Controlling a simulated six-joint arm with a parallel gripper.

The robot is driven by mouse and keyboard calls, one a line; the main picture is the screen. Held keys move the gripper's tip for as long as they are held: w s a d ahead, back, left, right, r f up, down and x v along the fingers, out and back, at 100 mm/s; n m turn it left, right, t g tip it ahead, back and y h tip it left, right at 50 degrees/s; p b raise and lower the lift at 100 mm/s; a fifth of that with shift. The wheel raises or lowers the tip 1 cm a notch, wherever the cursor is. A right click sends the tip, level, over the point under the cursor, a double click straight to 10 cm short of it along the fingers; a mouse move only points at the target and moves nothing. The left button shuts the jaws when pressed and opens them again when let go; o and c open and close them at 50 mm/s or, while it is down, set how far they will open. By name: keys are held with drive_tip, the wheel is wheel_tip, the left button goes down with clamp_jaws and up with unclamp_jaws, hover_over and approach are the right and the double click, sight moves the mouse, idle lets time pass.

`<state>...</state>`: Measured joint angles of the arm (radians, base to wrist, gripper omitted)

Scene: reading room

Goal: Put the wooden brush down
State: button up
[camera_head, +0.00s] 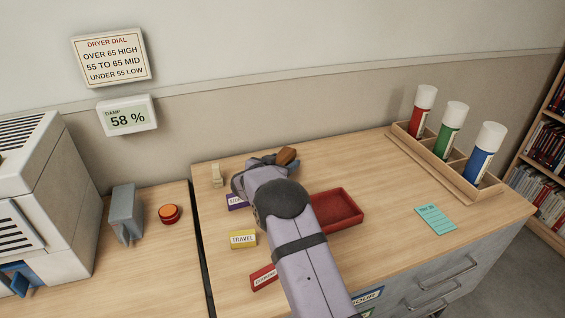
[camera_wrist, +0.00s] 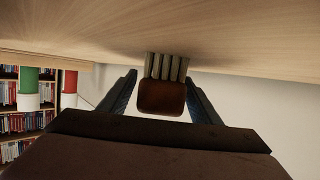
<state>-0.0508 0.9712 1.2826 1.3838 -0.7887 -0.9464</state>
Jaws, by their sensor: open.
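The wooden brush (camera_head: 288,156) shows as a brown block at the back of the right-hand desk, partly hidden by my gripper (camera_head: 268,163). In the wrist view, the brush (camera_wrist: 161,99) has a brown wooden body and pale bristles that meet the light wood surface. My gripper (camera_wrist: 160,84) is open, with one dark finger on each side of the brush. A gap shows between each finger and the brush.
A red tray (camera_head: 338,209) is right of my arm. Label cards, including a yellow TRAVEL card (camera_head: 243,239), lie left of it. A wooden rack (camera_head: 440,165) holds red, green and blue tubes. A teal card (camera_head: 435,219) lies at the right; desk around it is clear.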

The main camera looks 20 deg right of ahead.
drive_tip(key=shift+r, duration=0.1)
drive_tip(key=shift+a+r, duration=0.1)
drive_tip(key=shift+r, duration=0.05)
drive_tip(key=v, duration=1.2)
